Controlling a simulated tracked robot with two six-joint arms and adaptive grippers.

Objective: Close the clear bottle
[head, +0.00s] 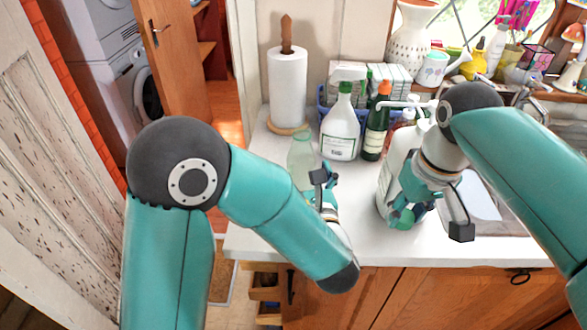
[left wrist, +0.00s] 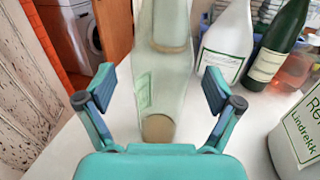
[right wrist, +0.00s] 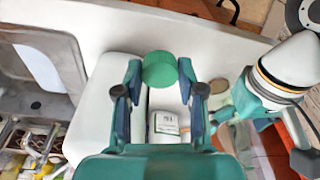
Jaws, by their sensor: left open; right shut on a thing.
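The clear bottle (head: 301,158) is pale green and see-through, and stands on the counter left of the spray bottle. In the left wrist view the clear bottle (left wrist: 160,95) shows between the spread fingers of my left gripper (left wrist: 157,92), apart from both pads. A brownish round patch shows at its near end. My left gripper (head: 325,178) is open beside the bottle in the head view, partly covering it. My right gripper (right wrist: 160,80) is shut on a green round cap (right wrist: 160,70). In the head view this cap (head: 404,219) is low in front of the white jug.
A paper towel roll (head: 288,85) stands behind the clear bottle. A white spray bottle (head: 340,130), a dark green bottle (head: 376,130) and a large white jug (head: 386,182) stand to its right. The sink (head: 485,205) is further right. The counter's front strip (head: 370,250) is clear.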

